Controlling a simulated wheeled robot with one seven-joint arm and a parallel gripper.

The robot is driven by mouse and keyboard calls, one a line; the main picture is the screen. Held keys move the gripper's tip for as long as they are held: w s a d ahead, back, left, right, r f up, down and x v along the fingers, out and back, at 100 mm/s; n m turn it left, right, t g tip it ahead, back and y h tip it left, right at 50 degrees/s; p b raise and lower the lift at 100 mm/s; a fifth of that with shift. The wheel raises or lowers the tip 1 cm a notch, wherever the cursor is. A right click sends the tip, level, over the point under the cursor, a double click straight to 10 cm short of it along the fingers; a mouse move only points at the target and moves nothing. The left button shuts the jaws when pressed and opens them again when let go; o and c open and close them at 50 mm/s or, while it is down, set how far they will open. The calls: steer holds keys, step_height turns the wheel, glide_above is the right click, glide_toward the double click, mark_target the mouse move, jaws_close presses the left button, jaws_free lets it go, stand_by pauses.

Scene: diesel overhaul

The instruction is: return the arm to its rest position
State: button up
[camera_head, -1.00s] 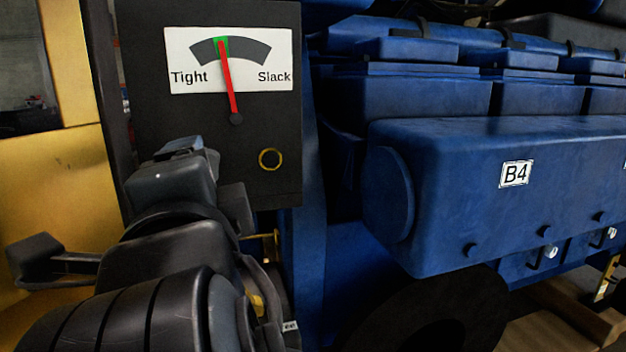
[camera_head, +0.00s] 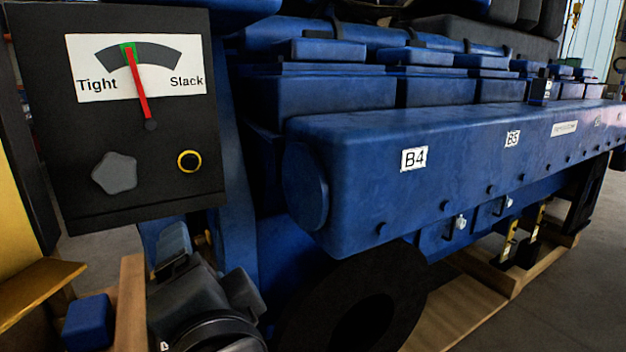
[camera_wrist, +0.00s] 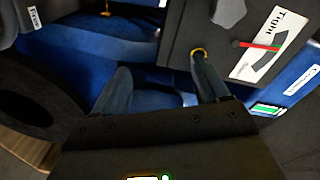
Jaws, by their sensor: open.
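My arm shows at the bottom left of the head view, folded low in front of the blue engine (camera_head: 345,190). My gripper (camera_head: 208,264) is below the black gauge panel (camera_head: 60,150). In the wrist view my gripper (camera_wrist: 162,80) is open. Its two fingers stand apart with nothing held between them. The panel fills the upper right there, and the right fingertip overlaps it near the yellow ring (camera_wrist: 199,52). Contact cannot be told.
The gauge's red needle (camera_head: 137,90) points at the green mark between Tight and Slack. A grey knob (camera_head: 115,173) is on the panel. A wooden post (camera_head: 130,300) and a blue block (camera_head: 88,321) are at the lower left. Open floor lies at the right.

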steer(key=s+d+f+n+h+p, duration=0.25)
steer(key=s+d+f, duration=0.25)
steer(key=d+f, duration=0.45)
steer(key=s+d+f+n+h+p, duration=0.1)
steer(key=s+d+f+n, duration=0.35)
steer(key=d, duration=0.85)
steer(key=s+d+h+p, duration=0.1)
steer(key=s+d, duration=0.3)
steer(key=s, duration=0.4)
steer(key=s+d+r+h+p, duration=0.1)
steer(key=s+d, duration=0.3)
steer(key=s, duration=0.4)
steer(key=s+d+h, duration=0.2)
steer(key=s+d, duration=0.2)
steer(key=s, duration=0.4)
steer(key=shift+r+n+g+h+p, duration=0.2)
steer(key=shift+n+g+h+p, duration=0.15)
steer(key=shift+n+g+p, duration=0.05)
